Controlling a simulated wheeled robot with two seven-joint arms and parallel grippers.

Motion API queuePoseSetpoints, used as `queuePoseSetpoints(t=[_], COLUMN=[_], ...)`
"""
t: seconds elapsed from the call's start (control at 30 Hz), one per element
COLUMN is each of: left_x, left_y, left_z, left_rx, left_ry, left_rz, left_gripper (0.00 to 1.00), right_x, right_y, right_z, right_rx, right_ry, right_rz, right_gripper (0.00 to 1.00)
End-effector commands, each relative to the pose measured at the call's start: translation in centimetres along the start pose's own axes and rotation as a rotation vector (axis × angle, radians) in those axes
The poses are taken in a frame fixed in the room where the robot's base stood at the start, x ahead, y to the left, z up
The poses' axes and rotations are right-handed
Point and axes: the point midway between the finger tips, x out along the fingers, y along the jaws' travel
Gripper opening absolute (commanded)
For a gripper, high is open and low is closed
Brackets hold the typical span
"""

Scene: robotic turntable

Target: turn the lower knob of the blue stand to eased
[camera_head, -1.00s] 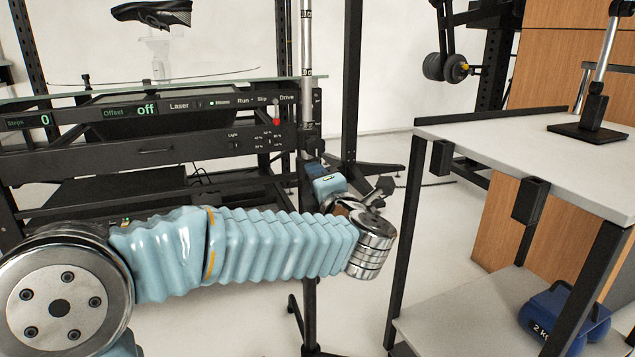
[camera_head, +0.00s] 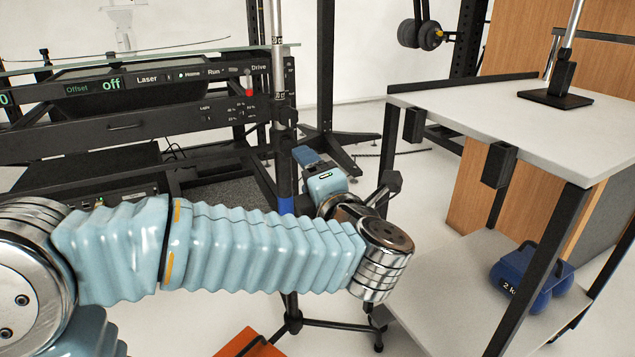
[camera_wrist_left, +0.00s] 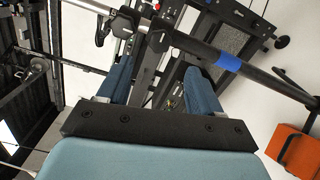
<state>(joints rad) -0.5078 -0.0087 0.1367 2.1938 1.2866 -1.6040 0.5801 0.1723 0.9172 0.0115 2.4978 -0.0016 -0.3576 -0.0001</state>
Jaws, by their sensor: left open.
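The stand is an upright pole (camera_head: 278,95) with a blue band (camera_head: 286,206) low down and dark legs (camera_head: 292,318) on the floor. In the left wrist view the pole crosses diagonally with its blue band (camera_wrist_left: 228,62). A black clamp (camera_wrist_left: 160,32) and a black knob-like part (camera_wrist_left: 103,36) show near it; I cannot tell which is the lower knob, nor read its setting. My left gripper (camera_head: 305,157) is beside the pole, to its right in the head view. In the wrist view its two blue fingers (camera_wrist_left: 160,82) are spread and empty. My right gripper is out of view.
A black equipment rack with a display panel (camera_head: 150,78) stands behind at left. An orange object (camera_head: 248,343) is at the bottom. Floor shows between rack and table.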

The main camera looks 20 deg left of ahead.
Motion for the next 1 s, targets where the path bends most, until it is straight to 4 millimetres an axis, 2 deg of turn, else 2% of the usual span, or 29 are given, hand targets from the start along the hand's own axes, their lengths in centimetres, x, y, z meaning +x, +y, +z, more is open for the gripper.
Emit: queuePoseSetpoints(t=[0.1, 0.3, 0.83, 0.93, 1.0], left_x=[-2.3, -4.2, -4.2, -3.3, -2.0], left_y=[0.0, -0.1, -0.3, -2.0, -4.9], left_z=[0.1, 0.0, 0.2, 1.6, 3.5], left_rx=[0.002, 0.002, 0.010, 0.082, 0.192], left_ry=[-0.003, -0.001, -0.004, -0.051, -0.124], left_rz=[0.000, 0.000, 0.000, 0.001, -0.003], left_gripper=[0.65, 0.65, 0.65, 0.65, 0.65], right_x=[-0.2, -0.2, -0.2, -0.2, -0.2], right_y=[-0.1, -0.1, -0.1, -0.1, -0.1], right_z=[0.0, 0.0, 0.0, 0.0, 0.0], right_rx=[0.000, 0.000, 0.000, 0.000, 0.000], right_ry=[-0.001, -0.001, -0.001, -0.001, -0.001], right_rz=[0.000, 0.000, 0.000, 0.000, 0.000], right_gripper=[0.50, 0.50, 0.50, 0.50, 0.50])
